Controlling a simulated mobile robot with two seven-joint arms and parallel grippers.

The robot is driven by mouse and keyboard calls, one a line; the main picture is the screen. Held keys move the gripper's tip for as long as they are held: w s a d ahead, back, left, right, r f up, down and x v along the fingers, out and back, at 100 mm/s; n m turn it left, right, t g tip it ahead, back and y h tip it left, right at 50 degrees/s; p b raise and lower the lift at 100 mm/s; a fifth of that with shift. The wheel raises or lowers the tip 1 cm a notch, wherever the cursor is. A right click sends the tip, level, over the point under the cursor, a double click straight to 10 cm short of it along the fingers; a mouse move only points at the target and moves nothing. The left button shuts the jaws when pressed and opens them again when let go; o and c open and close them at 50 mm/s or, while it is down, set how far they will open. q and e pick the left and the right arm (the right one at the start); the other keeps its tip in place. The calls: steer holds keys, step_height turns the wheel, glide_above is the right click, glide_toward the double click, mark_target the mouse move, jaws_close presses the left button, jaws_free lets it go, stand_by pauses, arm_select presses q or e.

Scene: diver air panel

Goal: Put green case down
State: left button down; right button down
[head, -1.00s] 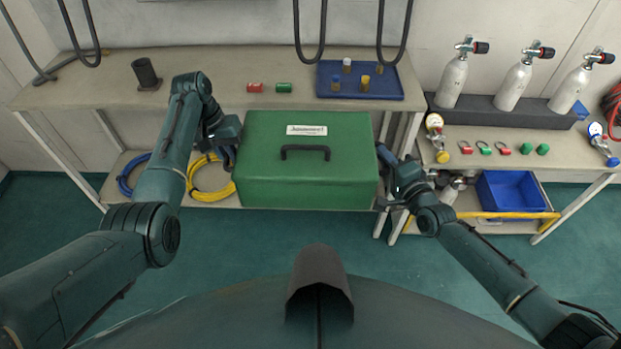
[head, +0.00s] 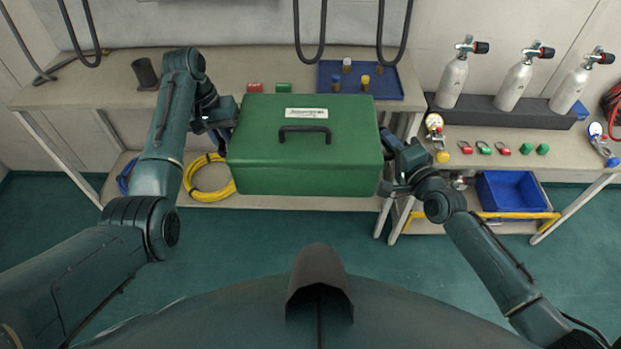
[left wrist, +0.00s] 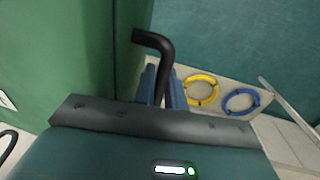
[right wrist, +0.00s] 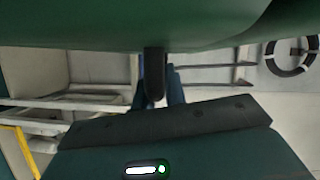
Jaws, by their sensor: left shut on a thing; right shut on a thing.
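The green case (head: 305,160) is held up between my two grippers, in front of the workbench's front edge in the head view. It has a dark top handle and a white label. My left gripper (head: 226,138) is shut on a dark side handle (left wrist: 158,50) at the case's left end. My right gripper (head: 388,150) is shut on the other side handle (right wrist: 154,75) at its right end. The case looks roughly level and hides part of the bench edge and lower shelf.
The workbench (head: 110,85) carries a dark cylinder holder (head: 146,74), red and green blocks behind the case, and a blue tray (head: 390,88) with small bottles. To the right are gas cylinders (head: 453,80) and a blue bin (head: 512,193). A yellow hose coil (head: 207,190) lies on the lower shelf.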

arm_select(q)
steer(key=shift+r, duration=0.35)
arm_select(e)
steer(key=shift+r, duration=0.45)
